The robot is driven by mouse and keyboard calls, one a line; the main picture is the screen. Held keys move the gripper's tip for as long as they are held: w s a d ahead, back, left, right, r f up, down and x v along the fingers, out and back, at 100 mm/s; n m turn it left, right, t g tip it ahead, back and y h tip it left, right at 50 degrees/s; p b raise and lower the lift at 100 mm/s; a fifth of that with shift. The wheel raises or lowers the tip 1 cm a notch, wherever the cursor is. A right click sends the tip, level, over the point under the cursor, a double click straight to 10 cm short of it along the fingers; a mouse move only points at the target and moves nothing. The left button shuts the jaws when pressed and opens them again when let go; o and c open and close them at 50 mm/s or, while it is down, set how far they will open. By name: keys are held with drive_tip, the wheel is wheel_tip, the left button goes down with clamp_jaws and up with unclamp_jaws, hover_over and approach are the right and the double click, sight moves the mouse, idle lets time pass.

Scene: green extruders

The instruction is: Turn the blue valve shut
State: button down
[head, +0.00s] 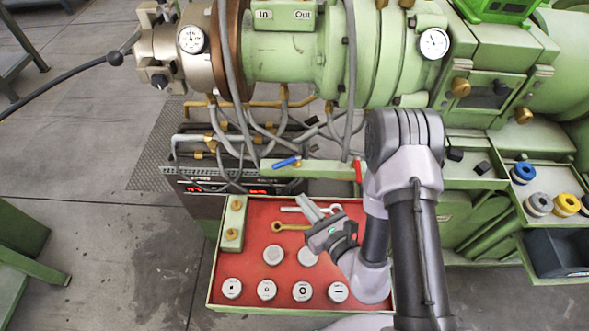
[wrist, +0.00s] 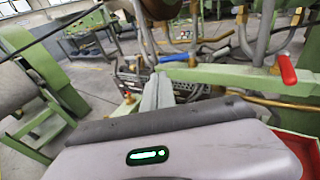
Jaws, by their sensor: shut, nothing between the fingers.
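The blue valve (head: 287,161) has a short blue lever on the green bar above the red tray. In the head view its lever lies roughly along the bar, tilted slightly, with a brass fitting at its right end. It also shows in the wrist view, blue lever (wrist: 173,58) just above and beyond the fingertips. My gripper (head: 306,206) is over the tray, below the blue lever in the picture and apart from it. Its fingers (wrist: 158,88) are together and empty, pointing toward the bar.
A red lever (head: 358,171) sits on the same bar to the right; it also shows in the wrist view (wrist: 287,68). Hoses (head: 346,90) hang above the bar. The red tray (head: 285,222) holds wrenches and several round caps. Open floor lies at left.

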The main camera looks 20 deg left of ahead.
sight(286, 163)
drive_tip(key=w+a+f+h+b, duration=0.1)
drive_tip(key=w+a+f+b, duration=0.1)
drive_tip(key=w+a, duration=0.5)
drive_tip(key=w+f, duration=0.1)
drive_tip(key=w, duration=0.2)
drive_tip(key=shift+w+a+m+t, duration=0.3)
drive_tip(key=shift+a, duration=0.05)
